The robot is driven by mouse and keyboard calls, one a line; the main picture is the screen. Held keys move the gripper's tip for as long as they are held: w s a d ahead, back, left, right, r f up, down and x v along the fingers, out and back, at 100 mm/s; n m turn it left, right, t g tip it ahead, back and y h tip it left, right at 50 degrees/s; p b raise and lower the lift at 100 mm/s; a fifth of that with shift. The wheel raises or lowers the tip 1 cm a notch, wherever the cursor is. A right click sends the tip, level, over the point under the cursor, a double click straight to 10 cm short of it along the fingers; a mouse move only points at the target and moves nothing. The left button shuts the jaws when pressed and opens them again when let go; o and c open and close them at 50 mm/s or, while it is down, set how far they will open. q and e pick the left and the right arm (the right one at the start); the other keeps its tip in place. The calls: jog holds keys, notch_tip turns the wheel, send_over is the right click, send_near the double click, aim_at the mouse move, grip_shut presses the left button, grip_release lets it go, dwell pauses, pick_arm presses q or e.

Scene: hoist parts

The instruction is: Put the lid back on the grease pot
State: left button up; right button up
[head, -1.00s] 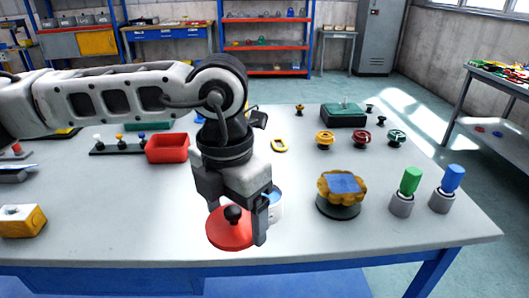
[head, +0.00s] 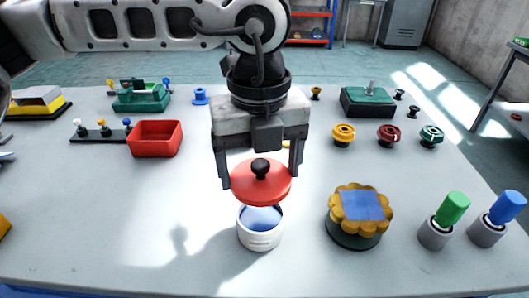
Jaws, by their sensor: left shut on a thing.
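The lid (head: 261,187) is a red disc with a black knob. My left gripper (head: 260,177) points down and is shut on the lid, one finger at each side of it. The grease pot (head: 261,238) is a small white cup with blue inside, standing upright on the table. The lid is in the air above the pot, and its front edge overlaps the pot's far rim in the picture. Much of the pot's mouth shows below the lid, apart from it. My right gripper is out of view.
A yellow scalloped piece with a blue top (head: 361,207) stands right of the pot. Green (head: 453,208) and blue (head: 507,207) handled pieces stand further right. A red tray (head: 156,138) is at back left. The table (head: 130,225) is clear left of the pot.

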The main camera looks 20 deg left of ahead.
pick_arm(q)
jog(key=shift+s+f, duration=0.2)
jog(key=shift+f, duration=0.35)
notch_tip(320, 180, down, 4)
jog(key=b, duration=0.3)
jog(key=shift+f, duration=0.2)
jog(key=shift+w+f+b, duration=0.1)
jog(key=shift+f+b, duration=0.25)
jog(key=shift+b, duration=0.2)
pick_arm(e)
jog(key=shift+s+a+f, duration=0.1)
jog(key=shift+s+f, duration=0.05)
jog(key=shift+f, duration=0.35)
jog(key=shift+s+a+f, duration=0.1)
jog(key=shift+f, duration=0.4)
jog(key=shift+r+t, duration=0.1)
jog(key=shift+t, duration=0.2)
pick_arm(q)
jog(key=shift+b, duration=0.75)
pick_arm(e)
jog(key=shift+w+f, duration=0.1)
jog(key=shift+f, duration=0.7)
pick_arm(q)
jog(key=shift+f+b, duration=0.15)
jog(key=shift+b, duration=0.7)
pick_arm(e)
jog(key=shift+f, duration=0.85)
pick_arm(q)
jog(key=o, duration=1)
